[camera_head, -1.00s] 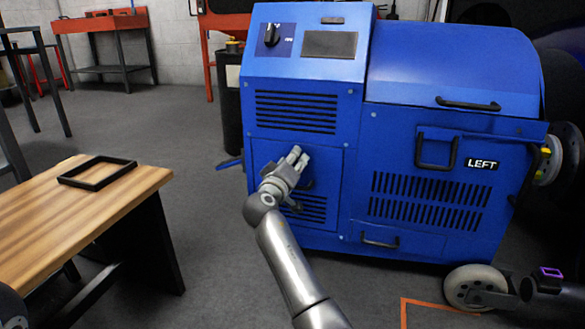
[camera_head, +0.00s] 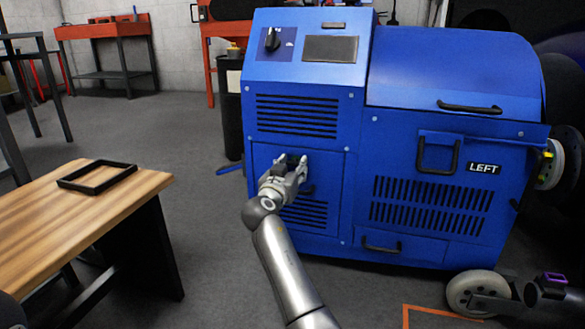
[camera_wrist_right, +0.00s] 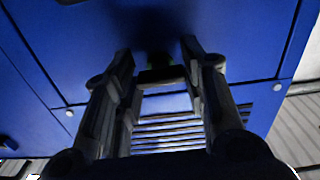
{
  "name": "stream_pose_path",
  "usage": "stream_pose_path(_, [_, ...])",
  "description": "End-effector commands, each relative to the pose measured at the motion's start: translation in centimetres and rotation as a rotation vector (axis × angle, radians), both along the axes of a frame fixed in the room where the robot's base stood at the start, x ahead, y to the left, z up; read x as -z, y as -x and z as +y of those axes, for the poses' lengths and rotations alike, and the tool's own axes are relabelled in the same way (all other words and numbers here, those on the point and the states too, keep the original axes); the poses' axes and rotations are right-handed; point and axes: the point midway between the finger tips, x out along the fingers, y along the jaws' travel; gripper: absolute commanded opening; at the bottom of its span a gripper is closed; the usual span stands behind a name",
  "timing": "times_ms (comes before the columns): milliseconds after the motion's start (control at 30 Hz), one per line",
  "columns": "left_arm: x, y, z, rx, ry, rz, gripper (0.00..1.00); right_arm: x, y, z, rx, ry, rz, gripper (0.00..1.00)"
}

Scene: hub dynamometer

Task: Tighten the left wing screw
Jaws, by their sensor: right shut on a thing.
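My right gripper (camera_head: 288,168) is in front of the lower left panel of the blue machine (camera_head: 400,90). Its fingers are apart, with a small dark piece (camera_head: 295,157) between the tips. In the right wrist view, the fingers (camera_wrist_right: 160,68) stand on either side of this dark piece (camera_wrist_right: 160,76), which has a faint green spot. I cannot tell whether it is the left wing screw, and its far side is hidden. The blue panel lies close behind the fingertips; contact with it cannot be told. My left gripper is out of view.
A wooden table (camera_head: 115,205) with an empty black frame (camera_head: 97,176) stands at the left. Grey floor is free between the table and the machine.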

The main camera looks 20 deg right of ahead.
Motion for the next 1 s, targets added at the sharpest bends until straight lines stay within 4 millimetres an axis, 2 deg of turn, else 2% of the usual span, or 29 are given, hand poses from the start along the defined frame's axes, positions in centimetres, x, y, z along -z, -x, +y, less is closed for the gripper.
stream_pose_path(667, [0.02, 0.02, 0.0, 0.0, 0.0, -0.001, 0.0, 0.22, 0.0, -0.09, 0.002, -0.051, -0.03, 0.15])
stream_pose_path(700, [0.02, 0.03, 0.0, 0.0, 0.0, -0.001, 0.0, 0.21, 0.0, -0.09, 0.002, -0.051, -0.03, 0.44])
stream_pose_path(833, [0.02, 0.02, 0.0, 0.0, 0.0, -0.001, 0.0, 0.17, -0.01, -0.06, 0.001, -0.05, -0.03, 0.61])
stream_pose_path(1000, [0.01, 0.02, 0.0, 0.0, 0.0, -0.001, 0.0, 0.09, -0.01, -0.02, 0.001, -0.048, -0.03, 0.61])
